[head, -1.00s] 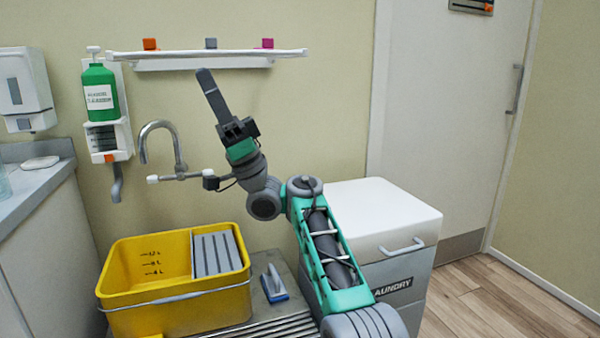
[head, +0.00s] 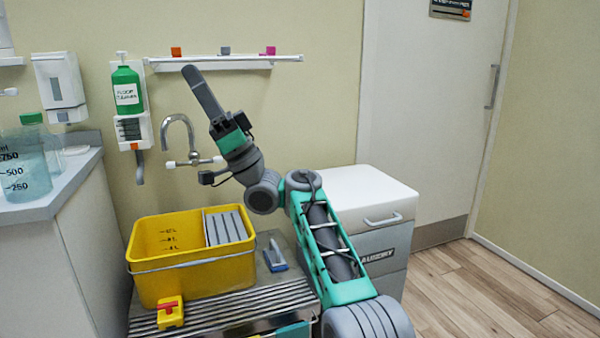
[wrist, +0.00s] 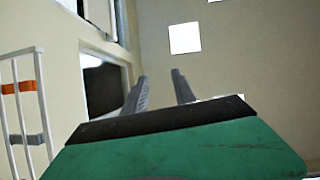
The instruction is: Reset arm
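My arm is raised over the sink area in the head view, bent at the elbow. My gripper (head: 190,70) points up and to the left, in front of the wall below the shelf. In the wrist view, the two grey fingers of my gripper (wrist: 160,76) stand apart with nothing between them. It is open and empty, and touches nothing that I can see. In the head view the fingers overlap and look like one.
A yellow bucket (head: 190,279) stands on a ribbed drainboard (head: 270,300), beside a blue-grey brush (head: 275,257). A tap (head: 178,120), green bottle (head: 126,90) and shelf (head: 225,62) are behind. A laundry bin (head: 375,205) stands right of my arm. Floor (head: 480,290) at right is clear.

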